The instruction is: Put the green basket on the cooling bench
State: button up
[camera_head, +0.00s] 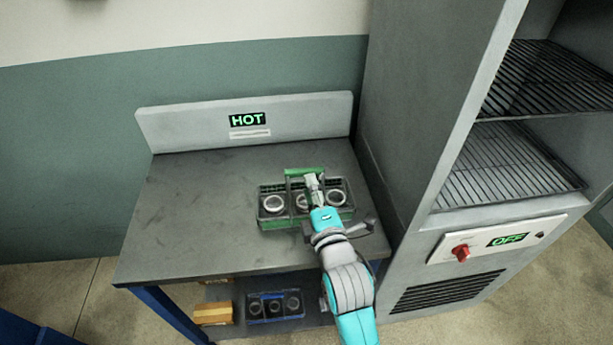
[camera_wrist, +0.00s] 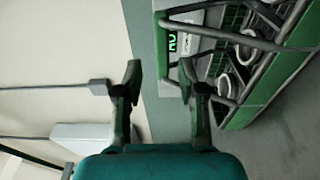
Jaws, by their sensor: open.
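The green basket (camera_head: 272,213) stands upright on the grey bench top (camera_head: 190,215), towards its right side, with metal rings in it and a green handle (camera_head: 305,172) raised above. In the wrist view, which is turned on its side, the basket (camera_wrist: 262,100) fills the upper right. My gripper (camera_head: 314,180) is at the basket's handle. In the wrist view my gripper (camera_wrist: 158,75) is open, and the green handle (camera_wrist: 156,35) shows in the gap between the fingertips. I cannot tell how deep it sits there. The bench's back panel carries a lit HOT sign (camera_head: 247,119).
A grey cabinet (camera_head: 410,100) with wire racks (camera_head: 505,165), a red knob (camera_head: 461,253) and an OFF display (camera_head: 507,239) stands close on the right. Below the bench top are a blue basket (camera_head: 275,305) and a yellow box (camera_head: 213,313). The bench top's left side is clear.

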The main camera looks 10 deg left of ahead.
jog(key=v, duration=0.6)
jog(key=s+d+f+m+h, duration=0.4)
jog(key=s+d+f+m, duration=0.8)
jog(key=s+d, duration=0.4)
jog(key=s+d+m+h, duration=0.1)
jog(key=s+d+m, duration=0.1)
jog(key=s, duration=0.5)
jog(key=s+d+m+g+h, duration=0.1)
jog(key=s+d+m, duration=0.1)
jog(key=s+m, duration=0.3)
jog(key=s+d+m+h, duration=0.1)
jog(key=s+d+m, duration=0.1)
jog(key=s, duration=0.9)
jog(key=shift+r+m+g, duration=0.4)
jog(key=shift+m, duration=0.4)
